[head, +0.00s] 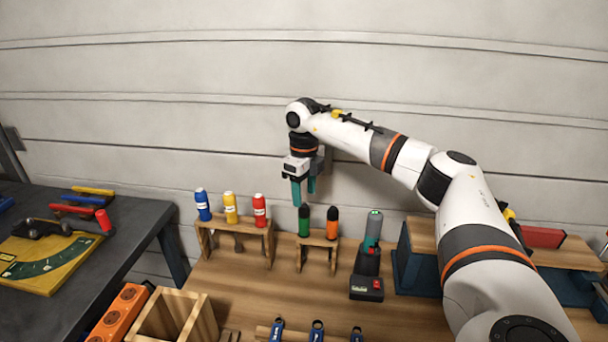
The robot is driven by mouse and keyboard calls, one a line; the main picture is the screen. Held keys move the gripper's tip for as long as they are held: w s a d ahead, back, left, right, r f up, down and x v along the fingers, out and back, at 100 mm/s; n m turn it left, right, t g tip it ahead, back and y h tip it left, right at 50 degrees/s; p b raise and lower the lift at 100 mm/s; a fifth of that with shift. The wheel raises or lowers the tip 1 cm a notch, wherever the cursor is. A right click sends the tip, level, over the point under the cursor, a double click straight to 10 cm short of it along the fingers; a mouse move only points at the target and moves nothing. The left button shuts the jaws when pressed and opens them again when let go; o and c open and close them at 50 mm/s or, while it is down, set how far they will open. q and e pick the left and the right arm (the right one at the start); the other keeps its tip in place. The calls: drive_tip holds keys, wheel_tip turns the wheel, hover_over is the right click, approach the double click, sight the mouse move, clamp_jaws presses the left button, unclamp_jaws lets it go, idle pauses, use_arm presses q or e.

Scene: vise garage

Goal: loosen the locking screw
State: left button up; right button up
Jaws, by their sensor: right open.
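I cannot make out the locking screw for certain. A yellow board with a green curved scale (48,262) lies on the dark table at the left, with a black device with a red knob (60,226) at its back edge. My left gripper is out of view.
A wooden box (172,315), an orange block (117,314) and several blue-handled tools (277,330) are near the front. A raised wooden shelf (560,250) is at the right. Bare bench lies between.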

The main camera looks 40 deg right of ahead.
sight(304, 206)
wheel_tip(304, 206, down, 6)
drive_tip(key=shift+r+p, duration=0.1)
drive_tip(key=shift+p, duration=0.5)
drive_tip(key=shift+f, duration=0.75)
drive_tip(key=shift+c, duration=0.3)
